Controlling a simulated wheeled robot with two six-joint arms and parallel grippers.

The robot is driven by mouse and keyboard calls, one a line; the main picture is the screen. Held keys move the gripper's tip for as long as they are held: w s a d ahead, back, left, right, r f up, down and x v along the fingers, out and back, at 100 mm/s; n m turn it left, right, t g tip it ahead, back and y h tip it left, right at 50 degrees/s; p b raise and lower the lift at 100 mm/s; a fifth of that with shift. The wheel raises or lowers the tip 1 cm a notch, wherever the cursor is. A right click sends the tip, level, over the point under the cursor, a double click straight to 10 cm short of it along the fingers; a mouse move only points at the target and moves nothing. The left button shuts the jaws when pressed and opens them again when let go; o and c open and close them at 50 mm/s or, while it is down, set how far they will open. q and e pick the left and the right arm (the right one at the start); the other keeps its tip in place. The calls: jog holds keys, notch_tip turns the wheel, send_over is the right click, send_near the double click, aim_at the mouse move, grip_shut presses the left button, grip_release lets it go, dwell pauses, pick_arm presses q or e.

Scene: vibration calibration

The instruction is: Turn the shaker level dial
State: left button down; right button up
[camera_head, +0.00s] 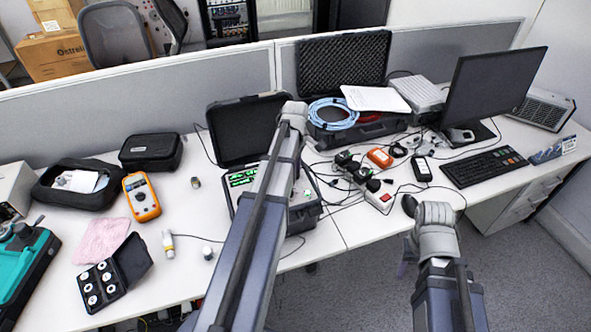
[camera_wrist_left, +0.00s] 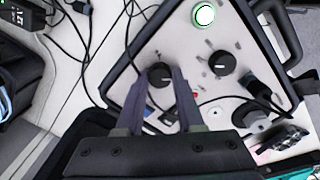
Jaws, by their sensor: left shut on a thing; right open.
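The shaker unit is an open black case (camera_head: 305,215) with a pale panel and green-lit displays (camera_head: 243,177); my left arm crosses in front of it in the head view. In the left wrist view the panel (camera_wrist_left: 185,45) carries two black dials. My left gripper (camera_wrist_left: 163,78) is shut on the left dial (camera_wrist_left: 160,72), one finger on each side. The other dial (camera_wrist_left: 222,64) stands free to its right. The left fingertips are hidden in the head view. My right gripper (camera_head: 404,257) shows only in small part, beside the right arm off the desk's front edge, open and apart from the shaker.
Loose cables and a power strip (camera_head: 380,199) lie right of the case. A multimeter (camera_head: 141,196) lies left.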

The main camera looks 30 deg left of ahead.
pick_arm(q)
jog(key=c, duration=0.5)
grip_release()
jog(key=shift+r, duration=0.15)
notch_tip(320, 180, up, 8)
jog(key=p, duration=0.8)
jog(key=shift+f, duration=0.2)
